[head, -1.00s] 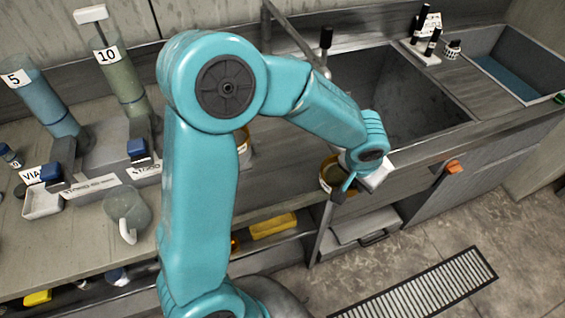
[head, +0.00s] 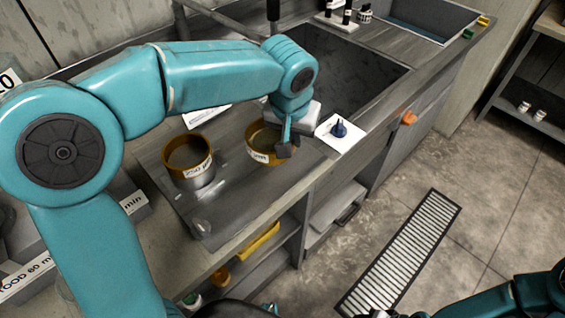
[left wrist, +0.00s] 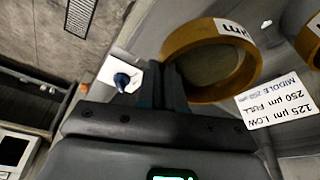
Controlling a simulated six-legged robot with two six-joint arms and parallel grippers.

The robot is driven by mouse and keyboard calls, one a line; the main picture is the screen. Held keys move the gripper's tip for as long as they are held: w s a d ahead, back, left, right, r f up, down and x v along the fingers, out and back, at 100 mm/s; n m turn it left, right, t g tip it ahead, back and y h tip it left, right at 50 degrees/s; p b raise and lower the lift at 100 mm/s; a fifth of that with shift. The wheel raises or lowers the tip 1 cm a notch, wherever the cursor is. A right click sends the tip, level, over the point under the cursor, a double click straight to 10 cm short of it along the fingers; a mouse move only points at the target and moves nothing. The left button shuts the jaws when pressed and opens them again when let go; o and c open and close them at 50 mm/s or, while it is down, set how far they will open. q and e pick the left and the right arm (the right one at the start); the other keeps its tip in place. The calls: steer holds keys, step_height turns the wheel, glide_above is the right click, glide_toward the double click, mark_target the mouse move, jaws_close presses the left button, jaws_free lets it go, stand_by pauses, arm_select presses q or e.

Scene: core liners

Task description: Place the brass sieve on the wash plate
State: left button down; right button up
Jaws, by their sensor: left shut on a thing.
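A brass sieve (head: 262,146) with a white label is at the right part of a grey metal plate on the counter, which looks like the wash plate (head: 226,190). My left gripper (head: 286,146) is shut on the sieve's near right rim. In the left wrist view the fingers (left wrist: 163,86) close on the rim of this sieve (left wrist: 222,92), which looks empty inside. I cannot tell whether its base touches the surface below. A second brass sieve (head: 188,160) stands upright to its left, apart from it. My right gripper is barely visible at the bottom edge.
A white square with a dark blue pointed object (head: 340,130) lies just right of the held sieve. The sink (head: 350,75) is behind. A label card (left wrist: 275,100) lies beside the sieves. A yellow object (head: 258,243) is on the shelf below. A floor grate (head: 400,255) lies in front.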

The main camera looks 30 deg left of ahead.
mark_target(294, 150)
arm_select(q)
steer(key=x, duration=0.5)
steer(key=shift+w+f, duration=0.1)
steer(key=shift+w, duration=0.3)
steer(key=shift+s+d+f, duration=0.2)
steer(key=shift+s+f, duration=0.6)
steer(key=shift+w+a+f, duration=0.15)
steer(key=shift+w+f, duration=0.2)
steer(key=shift+w, duration=0.3)
steer(key=c, duration=1.3)
jaws_free()
steer(key=shift+s+r, duration=0.3)
steer(key=shift+s, duration=0.25)
steer(key=shift+w, duration=0.35)
steer(key=v, duration=1.1)
steer(key=shift+s+r, duration=0.15)
steer(key=shift+r, duration=0.2)
